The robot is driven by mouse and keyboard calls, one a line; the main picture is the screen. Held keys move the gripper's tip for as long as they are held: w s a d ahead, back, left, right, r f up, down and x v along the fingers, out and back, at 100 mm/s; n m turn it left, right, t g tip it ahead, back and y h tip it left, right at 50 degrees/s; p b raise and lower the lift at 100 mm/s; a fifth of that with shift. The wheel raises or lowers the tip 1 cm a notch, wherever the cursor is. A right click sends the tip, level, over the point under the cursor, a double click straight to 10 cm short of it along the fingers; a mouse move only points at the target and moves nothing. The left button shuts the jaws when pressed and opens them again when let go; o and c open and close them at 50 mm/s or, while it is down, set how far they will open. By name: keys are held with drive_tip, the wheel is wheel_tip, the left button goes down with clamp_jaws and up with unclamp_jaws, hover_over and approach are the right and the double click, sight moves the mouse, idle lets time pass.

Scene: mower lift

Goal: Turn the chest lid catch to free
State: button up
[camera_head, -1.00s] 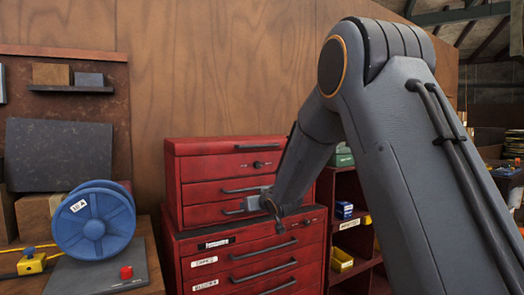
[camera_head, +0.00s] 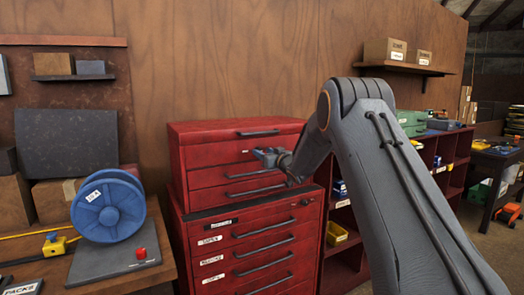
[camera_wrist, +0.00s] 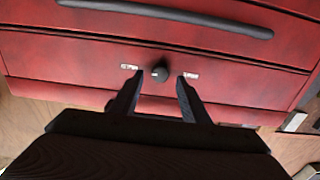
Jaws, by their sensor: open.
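The red tool chest (camera_head: 236,129) stands on a red drawer cabinet, its lid down. Its catch is a small round black knob (camera_wrist: 160,70) on the front, between two small pale labels. A faint light mark shows toward the left of the knob in the wrist view; I cannot tell its exact turn. My gripper (camera_wrist: 160,79) is open, with one finger on either side of the knob; I cannot tell whether they touch it. In the head view my gripper (camera_head: 268,157) is at the chest's upper front and hides the knob.
A long dark handle (camera_wrist: 170,16) runs near the knob. The red drawer cabinet (camera_head: 250,245) is below the chest. A bench with a blue reel (camera_head: 108,208) and a red button (camera_head: 140,253) stands at left. Red shelving (camera_head: 345,262) with bins stands at right.

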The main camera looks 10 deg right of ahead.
drive_tip(key=shift+x, duration=0.95)
drive_tip(key=c, duration=1.1)
drive_tip(key=shift+o, duration=0.2)
